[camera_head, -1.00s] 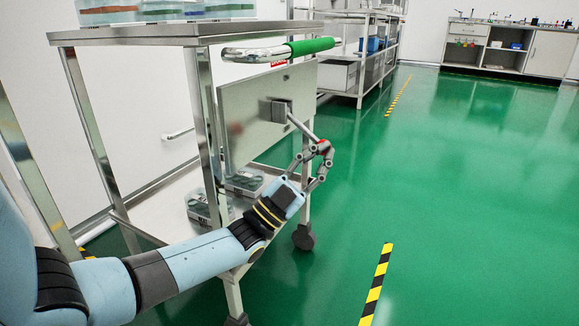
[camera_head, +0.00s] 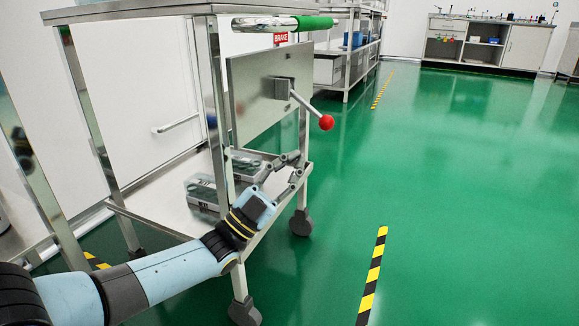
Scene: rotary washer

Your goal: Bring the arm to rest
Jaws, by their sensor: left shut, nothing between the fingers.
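My left arm (camera_head: 170,270) comes in from the lower left in the head view. My left gripper (camera_head: 298,160) is shut and empty, in front of the cart's lower part, below the lever and apart from it. The lever (camera_head: 305,104) is a metal rod with a red ball knob (camera_head: 326,122); it juts from a grey panel (camera_head: 255,95) and points down to the right. A red BRAKE label (camera_head: 280,39) sits above the panel. My right gripper is not in view.
The steel cart (camera_head: 130,12) has a green-gripped handle (camera_head: 312,22) and a lower shelf (camera_head: 165,215) with clear boxes (camera_head: 203,190). A shelving rack (camera_head: 350,60) and cabinets (camera_head: 485,42) stand behind. The green floor (camera_head: 470,190) at right is open, with striped tape (camera_head: 372,275).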

